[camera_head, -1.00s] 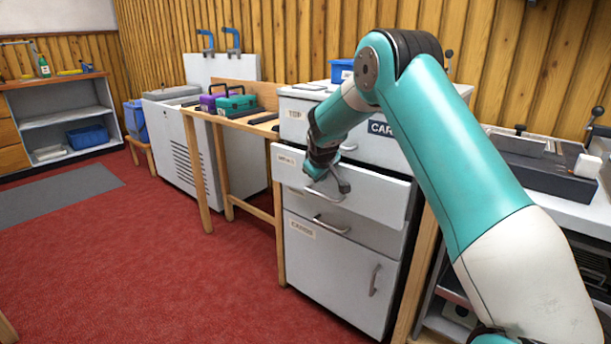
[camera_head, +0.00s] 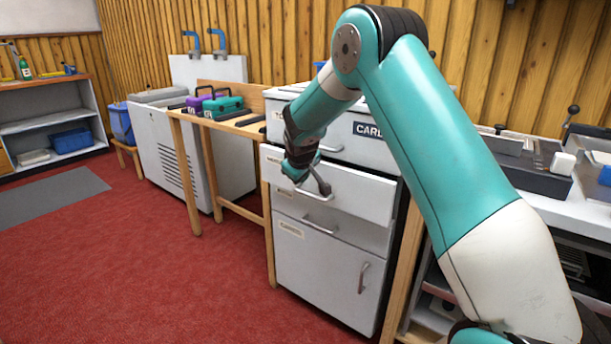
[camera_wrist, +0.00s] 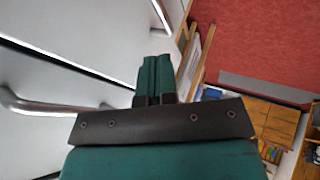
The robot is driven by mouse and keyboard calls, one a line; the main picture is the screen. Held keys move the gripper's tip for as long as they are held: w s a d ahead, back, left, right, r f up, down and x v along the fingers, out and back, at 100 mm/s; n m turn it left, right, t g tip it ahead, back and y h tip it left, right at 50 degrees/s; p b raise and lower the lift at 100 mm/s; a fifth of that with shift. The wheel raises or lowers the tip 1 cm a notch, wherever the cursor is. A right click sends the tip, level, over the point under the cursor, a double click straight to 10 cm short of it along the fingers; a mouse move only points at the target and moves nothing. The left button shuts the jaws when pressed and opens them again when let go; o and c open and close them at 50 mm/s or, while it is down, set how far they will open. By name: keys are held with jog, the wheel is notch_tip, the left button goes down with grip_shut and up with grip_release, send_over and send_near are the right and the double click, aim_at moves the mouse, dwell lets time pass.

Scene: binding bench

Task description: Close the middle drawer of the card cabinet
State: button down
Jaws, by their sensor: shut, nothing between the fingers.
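The white card cabinet (camera_head: 325,275) stands right of centre in the head view. Its middle drawer (camera_head: 365,196) stands out from the cabinet, with its front ahead of the faces above and below. My gripper (camera_head: 325,187) is in front of that drawer's face, close to its bar handle (camera_head: 314,195); whether it touches the face I cannot tell. In the wrist view my gripper's fingers (camera_wrist: 155,78) are together and empty, with a pale front and a metal handle (camera_wrist: 45,107) to their left. My forearm hides part of the top drawer.
A wooden side table (camera_head: 185,113) with purple and teal cases adjoins the cabinet's left. A bench (camera_head: 545,205) with dark equipment stands at right. Below the middle drawer is another front with a handle (camera_head: 320,226). Red floor (camera_head: 170,280) is open at front left.

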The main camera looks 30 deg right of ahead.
jog(key=v, duration=0.7)
jog(key=s+f+m+g+h+b, duration=0.1)
jog(key=s+m+b, duration=0.2)
jog(key=m, duration=0.6)
jog(key=s+f+m+h+b, duration=0.1)
jog(key=s+m+h+b, duration=0.15)
jog(key=m, duration=0.65)
jog(key=m+g+h+b, duration=0.1)
jog(key=m+g+b, duration=0.1)
jog(key=m+b, duration=1.1)
send_near(353, 196)
jog(key=d+f+m+p, duration=0.2)
jog(key=f, duration=0.1)
jog(key=w+d+f+m+p, duration=0.1)
jog(key=p, duration=0.1)
jog(key=shift+w+d+f+m, duration=0.1)
jog(key=shift+d+f+m, duration=0.2)
jog(key=shift+d+f, duration=0.1)
jog(key=shift+w+d, duration=0.15)
jog(key=shift+d, duration=0.2)
